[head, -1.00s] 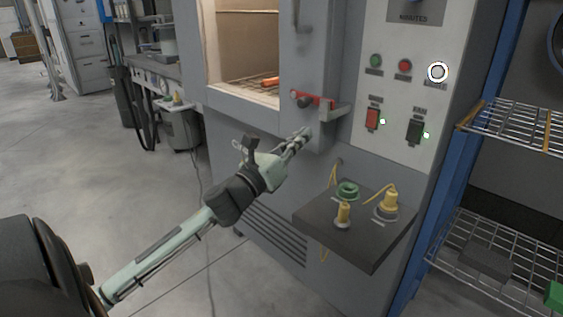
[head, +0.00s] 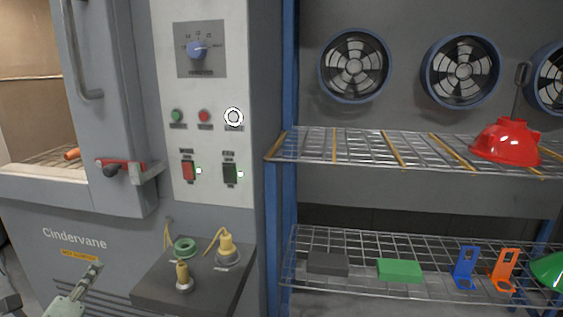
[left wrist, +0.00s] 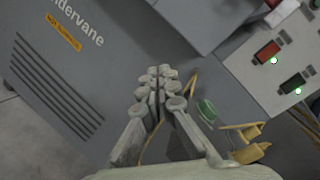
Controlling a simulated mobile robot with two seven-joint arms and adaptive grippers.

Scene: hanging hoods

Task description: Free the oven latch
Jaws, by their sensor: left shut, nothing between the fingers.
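The oven latch (head: 125,167) has a red bar with a dark round knob and a grey metal piece reaching to its right. It sits on the oven's grey front, left of the control panel (head: 205,90). My left gripper (head: 92,270) is low in the head view, below the latch and apart from it. In the left wrist view my left gripper (left wrist: 160,88) has its fingers together, with nothing between them. The latch is not clearly seen in that view. My right gripper is not in view.
A dark ledge (head: 175,289) holds a green ring (head: 185,248) and yellow plugs (head: 183,277) with cords, to the right of my left gripper. An open oven chamber (head: 30,90) is at left. A wire rack (head: 400,150) at right bears a red hood (head: 506,142).

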